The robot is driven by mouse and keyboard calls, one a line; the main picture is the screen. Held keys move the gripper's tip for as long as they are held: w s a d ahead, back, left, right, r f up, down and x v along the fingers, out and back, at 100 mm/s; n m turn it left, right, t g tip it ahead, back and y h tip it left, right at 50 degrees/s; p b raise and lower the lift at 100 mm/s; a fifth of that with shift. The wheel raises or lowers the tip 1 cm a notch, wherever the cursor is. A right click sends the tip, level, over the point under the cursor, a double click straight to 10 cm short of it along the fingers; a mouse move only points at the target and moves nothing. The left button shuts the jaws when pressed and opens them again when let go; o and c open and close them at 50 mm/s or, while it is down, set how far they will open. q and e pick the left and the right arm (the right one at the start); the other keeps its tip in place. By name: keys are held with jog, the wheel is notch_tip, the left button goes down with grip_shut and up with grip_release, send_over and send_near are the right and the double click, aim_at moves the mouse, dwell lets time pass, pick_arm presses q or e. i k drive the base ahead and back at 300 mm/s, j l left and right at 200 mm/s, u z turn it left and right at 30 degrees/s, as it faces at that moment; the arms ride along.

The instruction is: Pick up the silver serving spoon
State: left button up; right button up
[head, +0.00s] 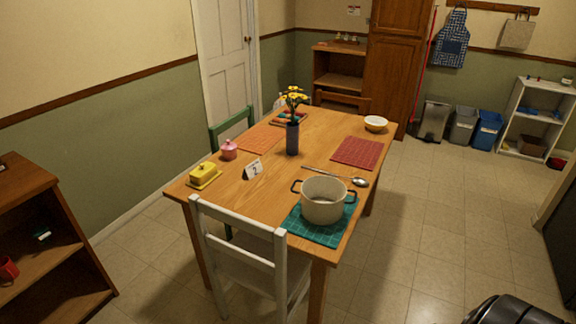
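The silver serving spoon (359,182) lies on the wooden table (225,198), behind the cream pot. Its bowl is at the right, near the table's right edge, and its thin handle runs left across the wood. Neither of my grippers shows in the head view.
A white chair (237,236) stands at the table's front. Open tiled floor (440,220) lies to the right.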

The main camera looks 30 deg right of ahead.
aim_at(360, 181)
jog(key=i+l+u, duration=0.1)
jog(key=l+u, duration=0.25)
jog(key=l, duration=0.95)
jog(key=k+l+u, duration=0.1)
jog(key=l+u, duration=0.25)
jog(key=l, duration=0.95)
